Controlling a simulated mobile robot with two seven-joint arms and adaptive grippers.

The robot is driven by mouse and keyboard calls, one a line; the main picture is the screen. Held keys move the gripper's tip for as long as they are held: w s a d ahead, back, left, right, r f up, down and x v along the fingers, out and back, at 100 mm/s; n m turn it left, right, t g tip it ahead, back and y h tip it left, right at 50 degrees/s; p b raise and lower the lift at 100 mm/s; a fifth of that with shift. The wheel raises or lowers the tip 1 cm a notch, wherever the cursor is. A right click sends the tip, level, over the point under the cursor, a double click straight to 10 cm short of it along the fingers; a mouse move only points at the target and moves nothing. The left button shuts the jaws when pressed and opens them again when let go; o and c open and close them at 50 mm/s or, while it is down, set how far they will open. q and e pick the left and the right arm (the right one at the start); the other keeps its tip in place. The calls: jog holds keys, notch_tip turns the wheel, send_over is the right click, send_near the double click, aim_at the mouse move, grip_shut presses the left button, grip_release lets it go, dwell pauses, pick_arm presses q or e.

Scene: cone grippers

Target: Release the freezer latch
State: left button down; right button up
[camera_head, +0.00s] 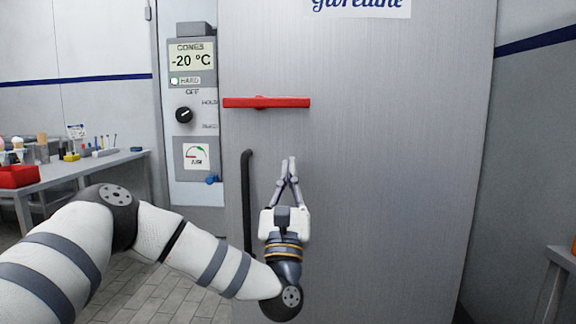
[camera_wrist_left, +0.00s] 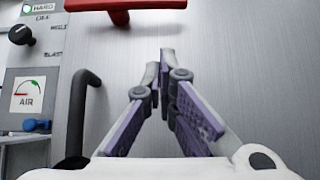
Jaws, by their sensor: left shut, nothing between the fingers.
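The red freezer latch (camera_head: 267,102) is a bar lying level across the upper left of the grey freezer door (camera_head: 390,180). Its red bar also shows at the top of the left wrist view (camera_wrist_left: 125,5). My left gripper (camera_head: 288,160) points up in front of the door, below the latch and apart from it. Its fingers are shut with nothing between them, and in the left wrist view the fingertips (camera_wrist_left: 160,62) meet. A black vertical door handle (camera_head: 247,205) stands to the left of the gripper. My right gripper is not in view.
A control panel (camera_head: 192,110) left of the door shows -20 °C, a black knob (camera_head: 184,115) and an air gauge (camera_head: 196,156). A bench (camera_head: 90,165) with a red bin (camera_head: 19,176) stands at far left. A table edge (camera_head: 562,260) shows at right.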

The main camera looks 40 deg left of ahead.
aim_at(267, 103)
pick_arm(q)
jog(key=p+x, duration=0.1)
jog(key=x, duration=0.5)
jog(key=shift+d+r, duration=0.1)
jog(key=shift+r, duration=0.1)
notch_tip(267, 103, up, 4)
jog(key=shift+w+p, duration=0.15)
jog(key=shift+p, duration=0.6)
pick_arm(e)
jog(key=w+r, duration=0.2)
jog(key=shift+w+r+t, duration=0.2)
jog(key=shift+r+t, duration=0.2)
pick_arm(q)
jog(key=shift+f, duration=0.15)
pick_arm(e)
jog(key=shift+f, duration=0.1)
